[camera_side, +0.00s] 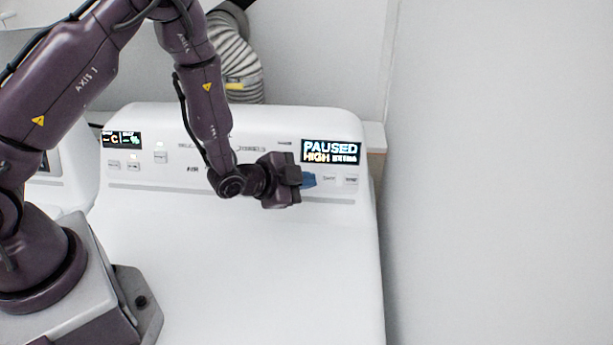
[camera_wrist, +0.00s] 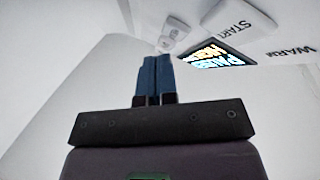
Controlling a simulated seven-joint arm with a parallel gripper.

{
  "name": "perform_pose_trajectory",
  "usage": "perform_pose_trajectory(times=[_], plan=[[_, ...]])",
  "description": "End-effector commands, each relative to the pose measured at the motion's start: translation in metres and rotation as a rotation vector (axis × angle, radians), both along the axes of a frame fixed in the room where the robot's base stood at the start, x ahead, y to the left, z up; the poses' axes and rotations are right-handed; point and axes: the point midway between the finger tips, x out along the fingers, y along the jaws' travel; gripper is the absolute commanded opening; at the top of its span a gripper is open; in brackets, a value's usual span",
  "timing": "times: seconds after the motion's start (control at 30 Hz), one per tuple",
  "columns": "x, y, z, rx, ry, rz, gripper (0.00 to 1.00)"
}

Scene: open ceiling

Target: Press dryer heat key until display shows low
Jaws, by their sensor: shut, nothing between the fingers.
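The white dryer (camera_side: 240,250) has a raised control panel along its back. Its display (camera_side: 331,152) reads "PAUSED" with "HIGH" below; it also shows, tilted, in the wrist view (camera_wrist: 214,55). My gripper (camera_side: 310,180) has blue fingertips and is at the panel, just below and left of the display. In the wrist view the fingers (camera_wrist: 153,75) are together with nothing between them. Beside them on the panel are a START key (camera_wrist: 238,20) and a WARM label (camera_wrist: 292,52). Which key is the heat key, and whether the fingertips touch one, I cannot tell.
Two small keys (camera_side: 351,180) sit right of my fingertips. A second display (camera_side: 122,139) and more keys (camera_side: 161,157) are at the panel's left. A grey corrugated hose (camera_side: 238,65) rises behind. The dryer top in front is clear; a plain wall (camera_side: 500,180) stands right.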

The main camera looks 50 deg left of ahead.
Motion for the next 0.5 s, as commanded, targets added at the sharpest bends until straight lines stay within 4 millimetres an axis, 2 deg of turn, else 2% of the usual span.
perform_pose_trajectory(times=[0.5], plan=[[0.0057,0.0056,-0.0029,0.000,0.000,0.000,0.00]])
